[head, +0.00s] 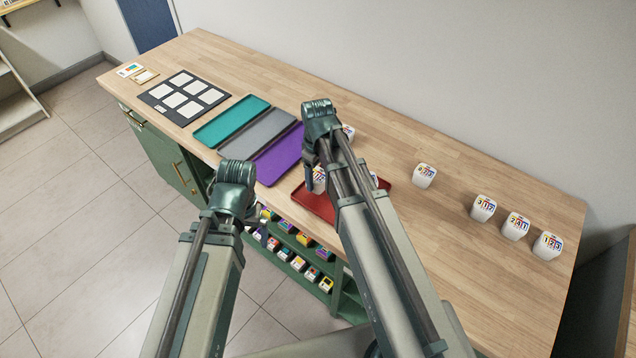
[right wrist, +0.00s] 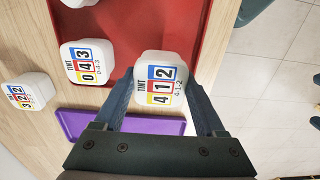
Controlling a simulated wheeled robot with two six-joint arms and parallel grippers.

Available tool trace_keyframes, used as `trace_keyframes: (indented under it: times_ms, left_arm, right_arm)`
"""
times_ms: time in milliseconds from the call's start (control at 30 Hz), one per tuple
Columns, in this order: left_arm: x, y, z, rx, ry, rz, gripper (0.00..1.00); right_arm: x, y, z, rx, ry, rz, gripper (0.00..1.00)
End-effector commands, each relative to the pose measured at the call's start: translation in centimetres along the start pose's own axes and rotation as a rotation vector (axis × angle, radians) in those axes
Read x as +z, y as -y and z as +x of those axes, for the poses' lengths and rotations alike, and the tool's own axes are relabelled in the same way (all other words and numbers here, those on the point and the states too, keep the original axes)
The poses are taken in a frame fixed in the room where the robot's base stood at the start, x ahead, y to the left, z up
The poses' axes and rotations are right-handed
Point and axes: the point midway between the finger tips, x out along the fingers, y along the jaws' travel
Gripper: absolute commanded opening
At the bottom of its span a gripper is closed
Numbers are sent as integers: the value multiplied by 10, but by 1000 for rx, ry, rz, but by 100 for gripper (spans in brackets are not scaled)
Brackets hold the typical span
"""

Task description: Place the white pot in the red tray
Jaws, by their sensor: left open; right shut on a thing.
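The red tray (head: 316,204) lies on the bench, partly hidden behind my right arm; it also shows in the right wrist view (right wrist: 125,20). My right gripper (right wrist: 160,88) is shut on a white pot labelled 4-1-2 (right wrist: 165,65), with a finger on each side. This pot (head: 319,181) is over the tray's edge area near the purple tray; I cannot tell whether it touches the tray. A white pot labelled 0-4-3 (right wrist: 88,62) sits in a corner of the red tray. Another pot shows partly at the top of that view. My left gripper (head: 238,190) is open and empty, beside the bench's front.
Purple (head: 277,158), grey (head: 257,130) and teal (head: 232,119) trays lie left of the red one. A dark board with white cards (head: 184,97) is farther left. Several white pots (head: 483,208) stand to the right; one (right wrist: 27,92) stands outside the tray. Shelves below hold coloured pots (head: 305,239).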

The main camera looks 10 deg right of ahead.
Motion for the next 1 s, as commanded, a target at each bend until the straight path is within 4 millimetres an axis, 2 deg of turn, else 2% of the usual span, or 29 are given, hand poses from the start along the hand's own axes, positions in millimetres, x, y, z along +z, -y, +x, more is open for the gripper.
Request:
trace_keyframes:
  times_ms: [33,200,667,700,800,833,1000]
  left_arm:
    - [-1,-2,16,0,0,0,100]
    - [-2,-4,36,0,0,0,100]
    - [-2,-4,40,0,0,0,100]
    - [-2,-4,38,0,0,0,100]
    - [-2,-4,37,0,0,0,100]
    - [-2,-4,37,0,0,0,100]
    - [-2,-4,37,0,0,0,100]
  right_arm:
    - [2,-1,16,0,0,0,2]
    - [5,-5,36,0,0,-2,2]
    - [6,-6,40,0,0,-3,2]
    - [6,-6,38,0,0,-3,80]
    - [6,-6,38,0,0,-3,98]
    - [6,-5,38,0,0,-3,100]
    - [6,-5,38,0,0,-3,100]
